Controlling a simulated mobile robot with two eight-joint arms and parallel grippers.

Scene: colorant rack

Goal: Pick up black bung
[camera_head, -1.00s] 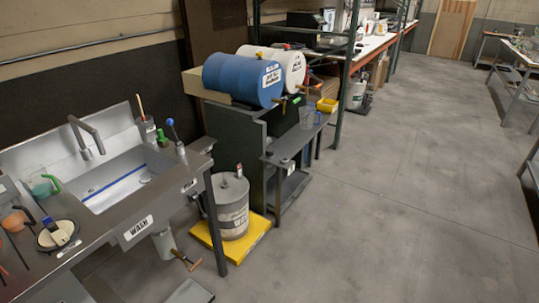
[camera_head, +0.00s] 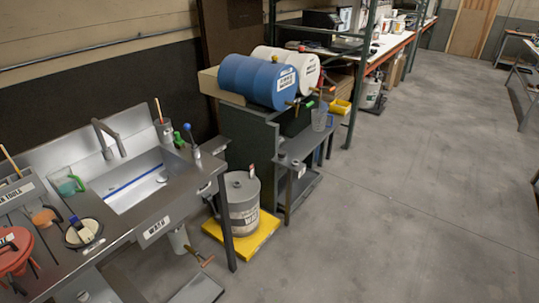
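I cannot make out a black bung for sure in the head view. A grey waste drum (camera_head: 243,217) stands upright on a yellow pallet (camera_head: 261,239). Its top (camera_head: 238,181) has small fittings, too small to tell apart. A blue drum (camera_head: 246,81) and a white drum (camera_head: 304,66) lie on their sides on a dark stand, with taps at their front ends. Neither of my grippers is in view.
A steel sink bench (camera_head: 150,205) labelled WASH fills the left side, with a green-handled jug (camera_head: 63,182) and a red container (camera_head: 14,254). A low bench (camera_head: 300,146) stands beside the drum stand. Open grey floor (camera_head: 400,220) lies to the right.

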